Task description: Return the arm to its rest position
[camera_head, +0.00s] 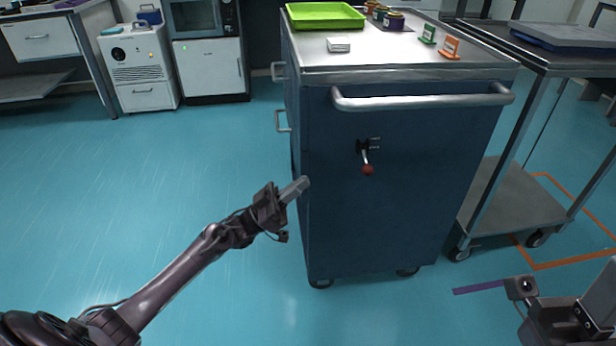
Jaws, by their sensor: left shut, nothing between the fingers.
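My left arm (175,283) reaches in from the lower left, stretched toward the blue cabinet. My left gripper (301,183) is shut and empty, in front of the cabinet's left front edge in the picture; whether it touches cannot be told. Part of my right arm's end (570,318) shows at the lower right corner. Its fingertips are not clearly shown, so its opening cannot be told.
The blue wheeled cabinet (400,215) has a front bar handle (420,102) and a red-knobbed lever (367,168). A green tray (325,15) lies on top. A metal cart (515,195) stands at right. Open teal floor (150,180) lies left.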

